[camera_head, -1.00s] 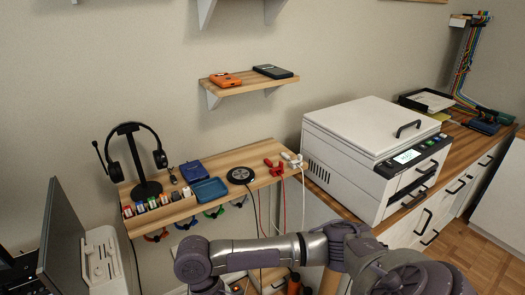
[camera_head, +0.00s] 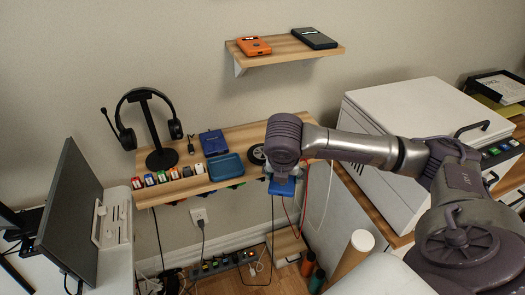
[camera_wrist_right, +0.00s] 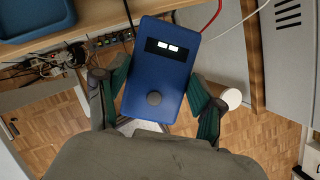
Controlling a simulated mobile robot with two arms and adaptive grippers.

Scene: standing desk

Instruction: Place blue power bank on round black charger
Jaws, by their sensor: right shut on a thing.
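A blue power bank (camera_wrist_right: 157,75) with a small lit display and a round grey button is held between the two fingers of my right gripper (camera_wrist_right: 156,108). In the head view the power bank (camera_head: 283,187) hangs below my right gripper at the front edge of the wooden shelf. The round black charger (camera_head: 256,154) lies on the shelf just left of my right gripper, partly hidden by it. A second dark blue box (camera_head: 213,142) lies farther back on the shelf. My left gripper is out of view.
A blue tray (camera_head: 226,168) lies left of the charger. A headset stand (camera_head: 158,135) and several small coloured blocks (camera_head: 165,178) are at the left. A white machine (camera_head: 400,130) stands to the right. An upper shelf (camera_head: 290,50) holds an orange and a black device.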

